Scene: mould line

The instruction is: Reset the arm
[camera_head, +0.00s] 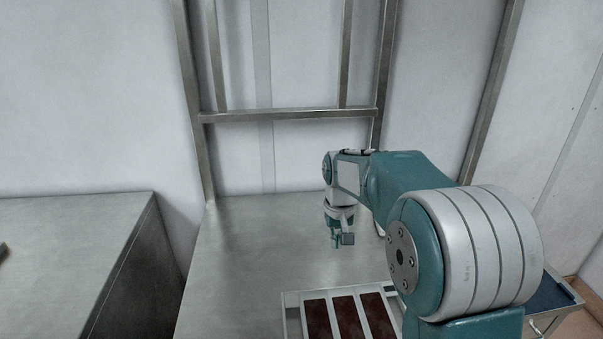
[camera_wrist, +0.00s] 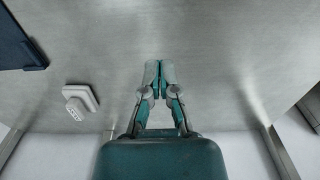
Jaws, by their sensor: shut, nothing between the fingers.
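My arm reaches out from the right side in the head view, over a metal table (camera_head: 225,270). My gripper (camera_wrist: 158,66) is shut and empty in the wrist view, its two teal and grey fingers together above the bare metal surface.
A mould tray (camera_head: 292,315) with dark brown bars lies at the table's front. A small pale block (camera_wrist: 80,98) and a dark blue object (camera_wrist: 18,45) show in the wrist view. A second metal table (camera_head: 70,250) stands left, across a gap. A metal frame (camera_head: 290,115) rises behind.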

